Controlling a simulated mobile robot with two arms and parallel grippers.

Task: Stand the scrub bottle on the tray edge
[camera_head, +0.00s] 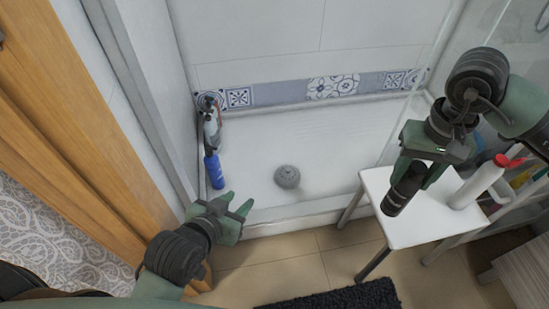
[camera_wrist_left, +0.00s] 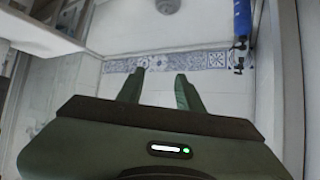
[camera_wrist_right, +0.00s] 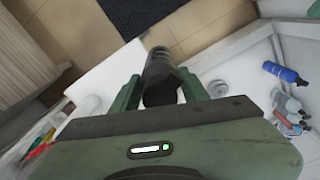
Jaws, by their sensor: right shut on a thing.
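My right gripper (camera_head: 414,172) is shut on a dark, nearly black cylindrical bottle (camera_head: 402,192), tilted over the left part of a small white table. The bottle also shows between the fingers in the right wrist view (camera_wrist_right: 160,75). I take it for the scrub bottle; its label cannot be read. The white shower tray (camera_head: 340,178) lies at the back, with a raised front edge (camera_head: 290,214). My left gripper (camera_head: 238,203) is open and empty near the tray's front left corner; its spread fingers show in the left wrist view (camera_wrist_left: 160,85).
A blue bottle (camera_head: 214,171) and other bottles (camera_head: 210,125) stand along the tray's left side. A round grey drain (camera_head: 287,177) sits in the tray. A white bottle with a red top (camera_head: 482,183) stands on the white table (camera_head: 405,229). A dark mat (camera_head: 345,297) lies in front.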

